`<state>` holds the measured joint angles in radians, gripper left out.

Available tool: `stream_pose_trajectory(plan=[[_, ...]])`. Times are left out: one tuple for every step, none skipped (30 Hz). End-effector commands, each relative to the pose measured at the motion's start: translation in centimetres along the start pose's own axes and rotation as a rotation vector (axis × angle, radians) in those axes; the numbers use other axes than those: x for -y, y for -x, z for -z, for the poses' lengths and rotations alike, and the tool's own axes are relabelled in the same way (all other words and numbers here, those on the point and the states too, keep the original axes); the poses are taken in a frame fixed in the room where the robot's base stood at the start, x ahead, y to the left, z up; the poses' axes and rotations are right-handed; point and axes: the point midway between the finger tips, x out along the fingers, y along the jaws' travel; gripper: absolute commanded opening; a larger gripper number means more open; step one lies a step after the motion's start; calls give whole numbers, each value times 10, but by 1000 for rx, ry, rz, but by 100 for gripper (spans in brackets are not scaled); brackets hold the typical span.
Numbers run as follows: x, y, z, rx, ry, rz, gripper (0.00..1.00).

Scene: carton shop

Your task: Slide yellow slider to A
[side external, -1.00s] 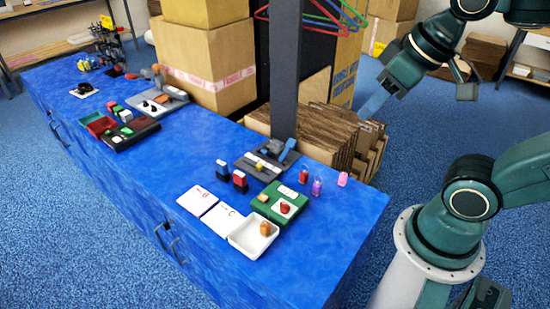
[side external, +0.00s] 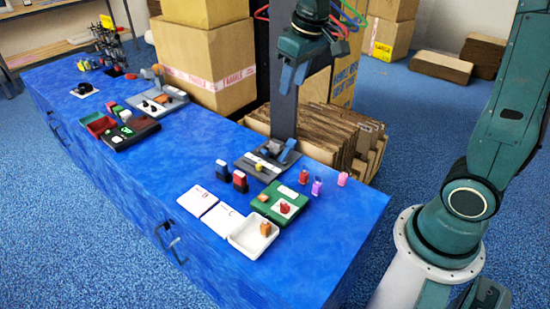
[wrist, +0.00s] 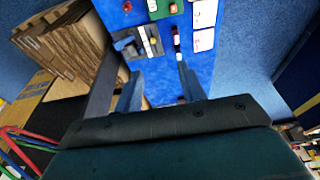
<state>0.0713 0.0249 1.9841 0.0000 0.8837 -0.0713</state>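A grey panel (side external: 275,172) with a pale strip and blue parts lies on the blue table near the pillar. A small yellow piece (side external: 259,167), seemingly the yellow slider, sits on its near side. In the wrist view the panel (wrist: 124,45) shows ahead of the fingers, with the yellow piece (wrist: 152,41) on its right. A letter A cannot be made out. My gripper (side external: 295,83) is high above the table by the pillar, well clear of the panel. In the wrist view its two fingers (wrist: 160,72) stand apart with nothing between them.
The dark grey pillar (side external: 284,115) rises close behind the panel. Red and blue bottles (side external: 240,181), a green box (side external: 287,207), white cards (side external: 198,200) and a white tray (side external: 238,238) stand nearby. Stacked cardboard (side external: 335,140) lies behind. The table's middle is fairly clear.

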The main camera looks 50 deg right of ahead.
Motion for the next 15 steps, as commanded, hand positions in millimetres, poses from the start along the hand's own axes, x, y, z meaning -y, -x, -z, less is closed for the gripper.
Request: stream_pose_trajectory(plan=[[-2,-10,8,16,-1,0,40],[-3,-15,13,22,-1,0,40],[-5,-22,19,32,-1,0,40],[-6,-28,24,39,-1,1,40],[-7,-33,28,46,-1,1,40],[-9,-41,34,54,-1,1,40],[-10,-47,38,62,-1,1,40],[-12,-53,42,69,-1,1,40],[-13,-61,47,78,-1,2,40],[-15,-67,51,85,-1,2,40],[-16,-74,55,92,-1,2,40],[-18,-83,59,101,-1,3,40],[-19,-90,63,109,-1,3,40],[-20,-96,66,115,0,4,40],[-22,-106,70,124,0,4,40]])
